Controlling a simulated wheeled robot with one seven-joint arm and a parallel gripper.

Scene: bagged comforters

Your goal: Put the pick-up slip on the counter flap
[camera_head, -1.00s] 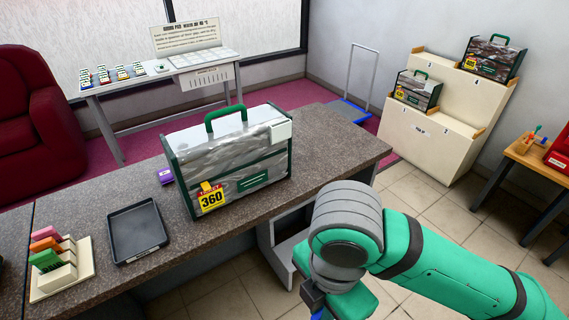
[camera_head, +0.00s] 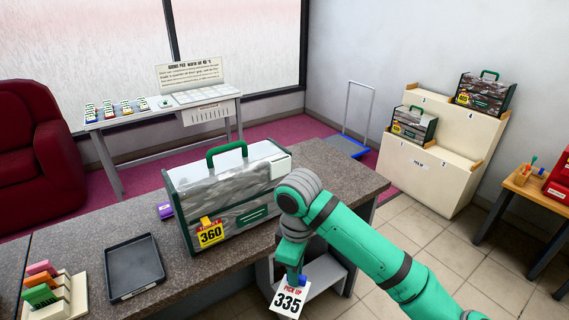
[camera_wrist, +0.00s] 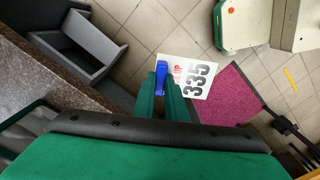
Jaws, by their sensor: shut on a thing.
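The pick-up slip (camera_head: 289,300) is a white card with a red heading and the number 335. My gripper (camera_head: 295,276) is shut on its blue clip and holds it in front of the counter, over the open shelf below. In the wrist view, the slip (camera_wrist: 196,78) and blue clip (camera_wrist: 161,78) are at the tips of my gripper (camera_wrist: 163,82). The speckled grey-brown counter (camera_head: 190,274) has a seam near its left end; I cannot tell which section is the flap.
A bagged comforter tagged 360 (camera_head: 228,190) stands on the counter. Left of it are a dark tray (camera_head: 134,266) and a holder with coloured slips (camera_head: 55,296). A bare counter strip lies between bag and tray. A numbered cream rack (camera_head: 440,160) stands back right.

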